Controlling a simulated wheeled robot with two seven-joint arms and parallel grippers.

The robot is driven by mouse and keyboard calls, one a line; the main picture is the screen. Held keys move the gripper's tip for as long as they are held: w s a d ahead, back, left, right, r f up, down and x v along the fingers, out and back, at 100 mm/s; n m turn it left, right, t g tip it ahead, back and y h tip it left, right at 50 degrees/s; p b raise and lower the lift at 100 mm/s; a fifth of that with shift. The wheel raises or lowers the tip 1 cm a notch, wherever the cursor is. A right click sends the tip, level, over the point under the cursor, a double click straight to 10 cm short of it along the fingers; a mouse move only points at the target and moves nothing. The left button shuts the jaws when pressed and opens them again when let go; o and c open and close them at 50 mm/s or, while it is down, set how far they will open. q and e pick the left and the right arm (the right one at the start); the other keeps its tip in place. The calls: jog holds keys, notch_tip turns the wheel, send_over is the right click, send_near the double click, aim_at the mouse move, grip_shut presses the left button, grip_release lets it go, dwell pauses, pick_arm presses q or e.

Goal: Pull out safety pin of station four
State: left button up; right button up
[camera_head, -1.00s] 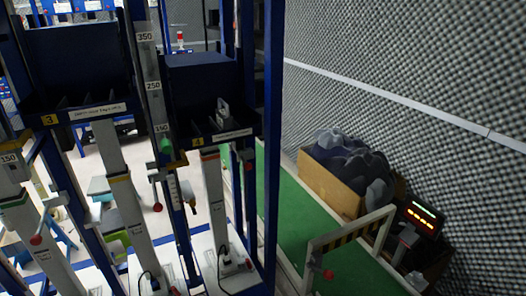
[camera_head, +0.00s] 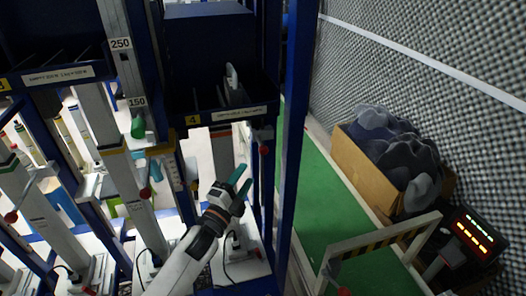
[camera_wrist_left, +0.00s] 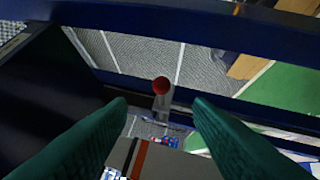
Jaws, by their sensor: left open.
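Station four is the blue frame with the yellow "4" label (camera_head: 193,120) on its dark tray. A red ball knob (camera_head: 264,150), which looks like its safety pin's end, sits at the frame's right side, below the tray. My left gripper (camera_head: 241,178) is open and empty, with green fingers, just below and left of this knob. In the left wrist view a red ball (camera_wrist_left: 160,85) on a light grey stem shows ahead of the gap between the open fingers (camera_wrist_left: 157,102). The fingers do not visibly touch it. My right gripper is not in view.
Blue uprights (camera_head: 292,130) stand close to the right of the gripper. A striped barrier (camera_head: 375,240), a cardboard box of dark lumps (camera_head: 360,170) and a lit display (camera_head: 472,236) stand further right on and by the green floor (camera_head: 330,215). Another red knob (camera_head: 145,192) hangs left.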

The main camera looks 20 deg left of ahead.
aim_at(261, 154)
pick_arm(q)
jog(key=p+x, duration=0.2)
jog(key=x, duration=0.9)
jog(key=shift+w, duration=0.3)
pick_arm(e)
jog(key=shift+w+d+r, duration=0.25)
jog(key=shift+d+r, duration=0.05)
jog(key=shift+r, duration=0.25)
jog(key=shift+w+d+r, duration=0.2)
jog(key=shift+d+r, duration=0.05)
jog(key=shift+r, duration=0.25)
pick_arm(q)
grip_shut()
jog(key=shift+s+d, duration=0.1)
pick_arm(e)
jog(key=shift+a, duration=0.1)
